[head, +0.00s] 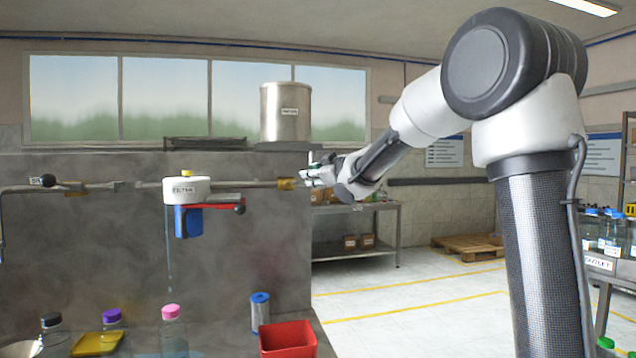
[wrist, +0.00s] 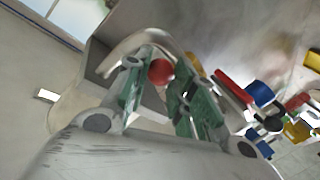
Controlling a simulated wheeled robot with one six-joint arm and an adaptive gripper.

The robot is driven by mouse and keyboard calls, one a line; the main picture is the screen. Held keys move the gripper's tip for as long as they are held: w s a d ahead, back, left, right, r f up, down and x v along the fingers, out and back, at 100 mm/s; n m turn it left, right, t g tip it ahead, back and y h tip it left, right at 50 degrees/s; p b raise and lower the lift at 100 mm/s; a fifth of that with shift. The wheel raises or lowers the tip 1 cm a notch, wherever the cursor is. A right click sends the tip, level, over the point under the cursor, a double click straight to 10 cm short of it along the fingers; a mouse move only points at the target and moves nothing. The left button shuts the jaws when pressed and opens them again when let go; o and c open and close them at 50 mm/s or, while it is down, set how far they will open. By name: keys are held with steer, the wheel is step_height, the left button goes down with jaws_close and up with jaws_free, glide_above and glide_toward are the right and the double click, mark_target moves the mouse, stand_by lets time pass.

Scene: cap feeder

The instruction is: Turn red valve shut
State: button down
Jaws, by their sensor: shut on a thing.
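The red valve's round knob (wrist: 160,71) shows in the wrist view between my green-padded fingers. My gripper (wrist: 162,64) is shut on this knob. In the head view my gripper (head: 314,176) is at the right end of the pipe, beside the brass valve body (head: 286,184). The knob is hidden there by my fingers. A brass part (wrist: 196,64) shows just behind the right finger in the wrist view. The lever's exact angle is hard to tell.
A steel tank (head: 286,112) stands on a shelf above the valve. Left along the pipe are a white filter housing (head: 186,189), a red lever (head: 215,206) and a black-knobbed lever (head: 48,180). Bottles and a red bin (head: 288,338) stand below.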

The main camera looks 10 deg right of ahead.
steer(key=a+r+n+g+h, duration=0.1)
steer(key=a+r+n+h, duration=0.3)
steer(key=a+n, duration=0.3)
steer(key=shift+a+n+g+h, duration=0.35)
steer(key=shift+n+h, duration=0.45)
steer(key=shift+n, duration=0.7)
steer(key=shift+r, duration=0.1)
steer(key=shift+d, duration=0.1)
steer(key=c, duration=1.1)
jaws_free()
steer(key=shift+w, duration=0.15)
steer(key=v, duration=1.2)
steer(key=shift+r, duration=0.2)
